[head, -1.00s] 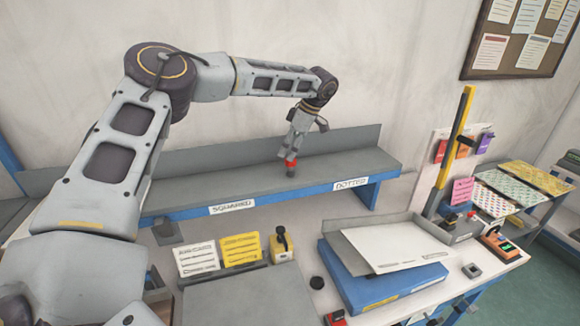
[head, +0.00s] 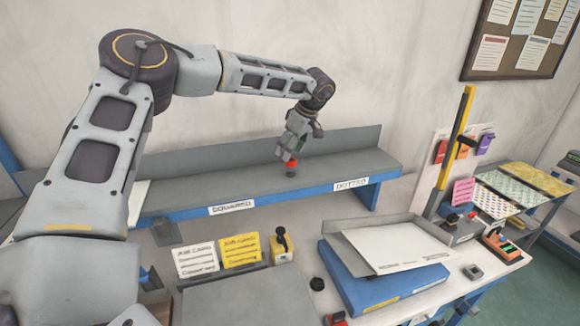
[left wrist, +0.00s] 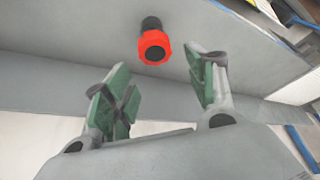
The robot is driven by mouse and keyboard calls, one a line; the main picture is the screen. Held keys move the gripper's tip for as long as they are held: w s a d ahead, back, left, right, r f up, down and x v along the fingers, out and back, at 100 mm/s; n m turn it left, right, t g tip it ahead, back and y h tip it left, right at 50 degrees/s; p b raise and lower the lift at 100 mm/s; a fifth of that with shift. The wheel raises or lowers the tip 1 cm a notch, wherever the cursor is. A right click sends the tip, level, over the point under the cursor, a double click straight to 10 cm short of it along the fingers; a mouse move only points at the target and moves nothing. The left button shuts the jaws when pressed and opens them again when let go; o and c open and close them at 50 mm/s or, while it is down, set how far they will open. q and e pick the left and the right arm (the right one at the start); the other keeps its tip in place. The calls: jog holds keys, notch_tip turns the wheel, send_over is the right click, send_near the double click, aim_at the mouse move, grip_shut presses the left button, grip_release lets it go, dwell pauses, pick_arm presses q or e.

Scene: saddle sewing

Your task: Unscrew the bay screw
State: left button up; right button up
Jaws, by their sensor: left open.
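The bay screw (head: 292,163) has a red head and a dark lower part. It stands on the grey shelf (head: 225,188), above the gap between the SQUARED and DOTTED labels. In the left wrist view its red hexagonal head (left wrist: 154,47) has a dark centre, with a dark cylinder behind it. My left gripper (head: 284,152) is tilted right beside the red head. In the left wrist view its green-padded fingers (left wrist: 162,82) are spread and empty, and the screw lies beyond their tips, not between them. My right gripper is not in view.
The shelf has a raised back panel (head: 345,138) close behind the screw. The shelf top on either side is clear. In front are yellow and white cards (head: 239,251), a yellow block with a black knob (head: 282,249), and a blue binder (head: 370,287) under a tray with paper.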

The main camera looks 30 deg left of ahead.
aim_at(291, 160)
pick_arm(q)
jog(key=shift+m+t, duration=0.8)
jog(key=shift+m, duration=1.2)
jog(key=shift+m+t, duration=0.3)
jog(key=shift+m, duration=0.5)
jog(key=shift+m+t+h, duration=0.3)
jog(key=shift+m+h, duration=0.3)
jog(key=shift+m, duration=0.6)
jog(key=shift+m+t+h+p, duration=0.3)
jog(key=shift+m+h+p, duration=0.1)
jog(key=shift+m, duration=1)
jog(key=shift+f, duration=0.15)
jog(key=shift+f+b, duration=1.9)
jog(key=shift+f, duration=0.5)
jog(key=shift+c, duration=0.3)
